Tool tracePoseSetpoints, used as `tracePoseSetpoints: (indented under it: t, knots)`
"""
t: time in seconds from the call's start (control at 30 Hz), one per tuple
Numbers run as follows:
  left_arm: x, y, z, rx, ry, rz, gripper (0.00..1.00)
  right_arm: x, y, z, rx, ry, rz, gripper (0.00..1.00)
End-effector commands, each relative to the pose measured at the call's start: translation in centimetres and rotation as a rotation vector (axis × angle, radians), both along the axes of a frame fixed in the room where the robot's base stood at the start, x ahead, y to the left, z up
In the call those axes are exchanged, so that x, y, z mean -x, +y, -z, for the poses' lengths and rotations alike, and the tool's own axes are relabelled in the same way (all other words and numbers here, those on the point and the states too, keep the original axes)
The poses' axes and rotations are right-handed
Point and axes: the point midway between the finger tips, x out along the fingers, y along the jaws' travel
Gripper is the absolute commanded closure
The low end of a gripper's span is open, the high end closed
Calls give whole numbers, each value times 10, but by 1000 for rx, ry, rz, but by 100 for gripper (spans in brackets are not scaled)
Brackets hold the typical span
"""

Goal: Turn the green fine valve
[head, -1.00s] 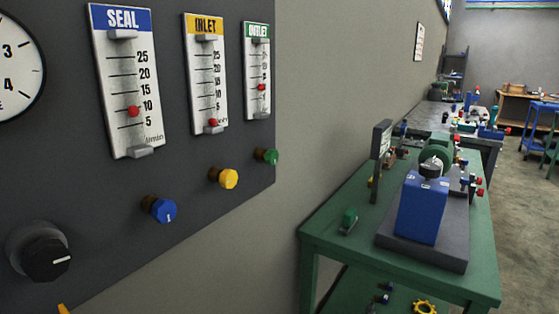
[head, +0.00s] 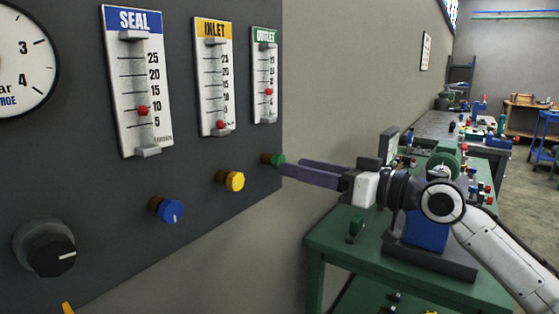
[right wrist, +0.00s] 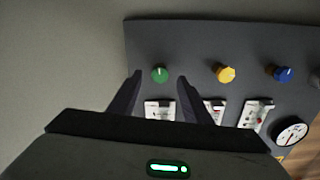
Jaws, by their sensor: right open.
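The green fine valve (head: 275,159) is a small round knob on a brass stem at the right edge of the dark panel, below the OUTLET gauge (head: 265,75). My right gripper (head: 288,166) comes in from the right with its fingers pointing at the panel, fingertips close to the green knob. In the right wrist view the green knob (right wrist: 159,74) shows between the two spread fingers (right wrist: 159,77), a little ahead of the tips. The fingers are open and hold nothing; contact with the knob cannot be made out. My left gripper is not in view.
A yellow knob (head: 231,181) and a blue knob (head: 168,210) sit left of the green one, with a black knob (head: 46,248) further left. The INLET gauge (head: 213,76) and SEAL gauge (head: 138,80) are above. A green bench (head: 330,232) with a blue machine stands right.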

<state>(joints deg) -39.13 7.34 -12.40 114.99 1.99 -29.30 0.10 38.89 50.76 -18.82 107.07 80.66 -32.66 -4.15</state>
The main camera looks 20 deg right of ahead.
Motion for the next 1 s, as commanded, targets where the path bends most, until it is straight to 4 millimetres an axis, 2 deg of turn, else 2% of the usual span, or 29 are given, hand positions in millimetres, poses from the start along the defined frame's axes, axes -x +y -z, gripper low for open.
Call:
tracePoseSetpoints:
  t: [0.1, 0.3, 0.7, 0.77, 0.93, 0.97, 1.0]
  knots:
    - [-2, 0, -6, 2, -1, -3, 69, -18, 16, -3, -4, -1, -3, 56]
    - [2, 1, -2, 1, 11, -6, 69, -40, 31, -1, -2, 0, -1, 56]
    - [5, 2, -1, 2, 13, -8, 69, -46, 37, 1, 1, 1, 0, 56]
    - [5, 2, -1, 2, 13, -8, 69, -46, 37, 1, 1, 1, 0, 64]
    - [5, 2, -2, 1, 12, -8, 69, -46, 37, 1, 1, 1, 0, 93]
    - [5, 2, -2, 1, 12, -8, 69, -46, 37, 1, 1, 1, 0, 97]
    - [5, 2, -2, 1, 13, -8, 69, -46, 37, 1, 1, 1, 0, 97]
